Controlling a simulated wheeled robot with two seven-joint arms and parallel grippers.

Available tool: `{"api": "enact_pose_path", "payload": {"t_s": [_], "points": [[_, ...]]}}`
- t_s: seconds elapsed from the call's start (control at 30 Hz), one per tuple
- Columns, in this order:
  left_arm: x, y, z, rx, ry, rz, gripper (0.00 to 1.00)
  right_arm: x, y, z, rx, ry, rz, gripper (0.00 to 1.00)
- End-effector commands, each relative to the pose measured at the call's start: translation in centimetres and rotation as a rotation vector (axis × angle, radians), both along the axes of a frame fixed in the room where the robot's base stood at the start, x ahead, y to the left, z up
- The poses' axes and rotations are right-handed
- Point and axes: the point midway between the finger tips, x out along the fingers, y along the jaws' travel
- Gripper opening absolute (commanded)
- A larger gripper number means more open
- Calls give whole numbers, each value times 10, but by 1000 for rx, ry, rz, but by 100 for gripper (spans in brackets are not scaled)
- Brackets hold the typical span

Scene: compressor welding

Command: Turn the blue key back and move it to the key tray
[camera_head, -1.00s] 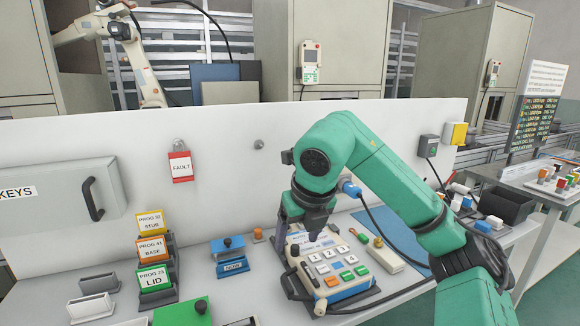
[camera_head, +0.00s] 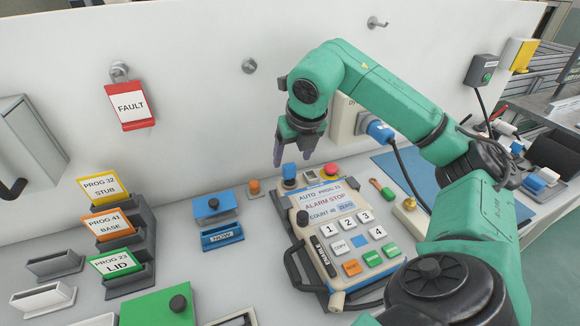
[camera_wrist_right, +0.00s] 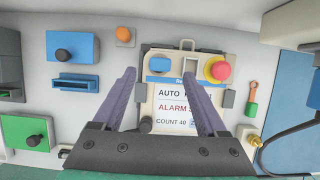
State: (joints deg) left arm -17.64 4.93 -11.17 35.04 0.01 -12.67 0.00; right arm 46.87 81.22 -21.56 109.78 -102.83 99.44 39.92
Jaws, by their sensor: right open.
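The blue key (camera_head: 289,171) stands at the upper left of the pendant (camera_head: 348,203), whose screen reads AUTO and ALARM STOP. In the right wrist view the blue key (camera_wrist_right: 159,64) shows as a blue block between and just beyond my fingertips. My right gripper (camera_head: 292,154) is open, pointing down over the pendant's top edge, with its fingers apart and nothing between them. I cannot tell from these frames which holder is the key tray. A blue block with a dark knob (camera_head: 213,204) sits left of the pendant. My left gripper is out of view.
A red emergency button (camera_head: 330,170) is right of the key. A small orange knob (camera_head: 254,187) stands to its left. A green-and-orange tag (camera_head: 381,189) lies right of the pendant. Card holders (camera_head: 128,262) stand at left. A white panel (camera_head: 190,90) rises behind the bench.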

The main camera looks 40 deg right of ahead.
Motion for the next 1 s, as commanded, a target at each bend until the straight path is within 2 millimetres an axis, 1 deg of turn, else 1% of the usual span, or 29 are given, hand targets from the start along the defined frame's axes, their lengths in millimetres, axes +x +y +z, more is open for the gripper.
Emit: {"api": "enact_pose_path", "payload": {"t_s": [0.03, 0.1, 0.2, 0.33, 0.57, 0.6, 0.63, 0.67, 0.7, 0.77, 0.8, 0.83, 0.87, 0.9, 0.93, 1.0], "points": [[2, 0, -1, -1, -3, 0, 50, 4, -2, -13, 0, 5, -1, 75], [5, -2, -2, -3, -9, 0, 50, 9, -4, -27, 0, 4, 1, 75], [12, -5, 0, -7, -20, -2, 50, 16, -6, -42, 1, 4, 0, 75], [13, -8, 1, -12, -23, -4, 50, 21, -7, -53, 1, 0, 1, 75], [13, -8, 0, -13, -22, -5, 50, 22, -7, -54, 0, -1, 1, 75], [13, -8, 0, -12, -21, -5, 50, 22, -7, -54, 0, -1, 1, 67], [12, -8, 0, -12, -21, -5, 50, 21, -7, -54, 0, -1, 1, 56], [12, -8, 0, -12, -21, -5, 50, 21, -7, -54, 0, -1, 1, 44], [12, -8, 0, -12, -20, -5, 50, 21, -7, -54, 0, -1, 1, 29], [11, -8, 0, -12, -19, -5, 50, 21, -7, -54, 0, -1, 1, 6], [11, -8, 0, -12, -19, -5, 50, 21, -7, -54, 0, -1, 1, 0], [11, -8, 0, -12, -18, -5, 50, 21, -7, -54, 0, -1, 1, 0], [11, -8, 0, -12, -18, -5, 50, 22, -7, -54, 0, -1, 1, 28], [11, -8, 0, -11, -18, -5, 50, 22, -7, -54, 0, -1, 1, 13], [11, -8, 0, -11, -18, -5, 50, 22, -7, -54, 0, -1, 1, 1], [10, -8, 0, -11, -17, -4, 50, 22, -7, -54, 0, -1, 1, 0]]}}
